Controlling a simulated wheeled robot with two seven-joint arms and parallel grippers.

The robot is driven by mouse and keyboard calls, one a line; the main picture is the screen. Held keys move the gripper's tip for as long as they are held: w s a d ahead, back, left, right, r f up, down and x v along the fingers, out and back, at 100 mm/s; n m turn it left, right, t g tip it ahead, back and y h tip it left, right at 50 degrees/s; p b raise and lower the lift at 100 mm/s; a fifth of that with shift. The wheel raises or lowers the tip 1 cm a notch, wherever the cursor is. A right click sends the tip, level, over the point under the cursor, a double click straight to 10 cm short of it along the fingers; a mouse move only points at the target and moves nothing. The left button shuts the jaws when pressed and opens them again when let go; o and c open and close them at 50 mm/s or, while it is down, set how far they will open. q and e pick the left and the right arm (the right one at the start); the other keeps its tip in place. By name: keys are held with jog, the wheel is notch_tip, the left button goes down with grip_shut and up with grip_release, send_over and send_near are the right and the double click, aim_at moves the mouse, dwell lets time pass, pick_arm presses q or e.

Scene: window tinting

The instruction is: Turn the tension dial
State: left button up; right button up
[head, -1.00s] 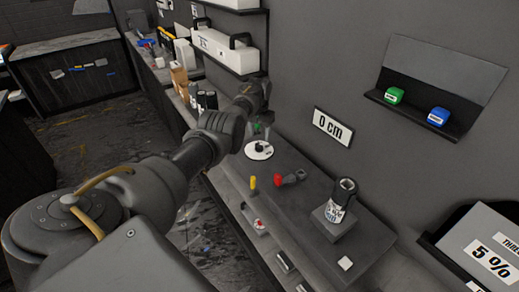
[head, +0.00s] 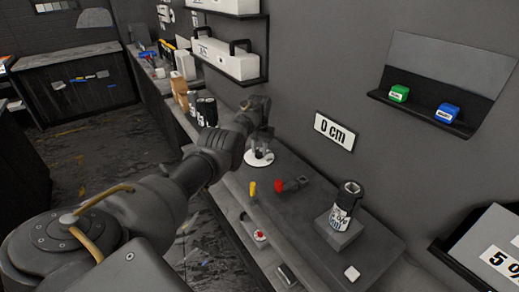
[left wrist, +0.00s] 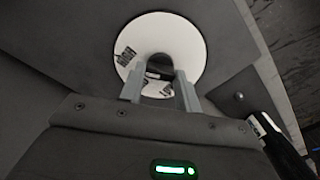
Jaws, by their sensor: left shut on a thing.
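The tension dial is a dark knob on a round white plate (head: 259,159) with small printed labels, set on the dark bench top. The plate also shows in the left wrist view (left wrist: 186,35), with the dark knob (left wrist: 158,66) at its middle. My left gripper (head: 260,151) reaches down over the plate from the left. In the left wrist view its two fingers (left wrist: 159,84) stand on either side of the knob and are shut on it. The fingers hide part of the knob. My right gripper is not in view.
On the bench are a yellow-handled tool (head: 252,189), a red-tipped dark tool (head: 290,185) and a can on a block (head: 345,206). A "0 cm" sign (head: 334,131) hangs on the wall. A wall shelf holds green (head: 398,93) and blue (head: 446,113) blocks.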

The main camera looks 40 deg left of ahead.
pick_arm(q)
jog(key=shift+n, duration=1.3)
jog(key=n, duration=0.2)
jog(key=shift+n+p, duration=0.3)
jog(key=n, duration=0.3)
jog(key=shift+n+b, duration=0.55)
jog(key=shift+n, duration=1.15)
jog(key=o, duration=1)
jog(key=shift+a, duration=0.1)
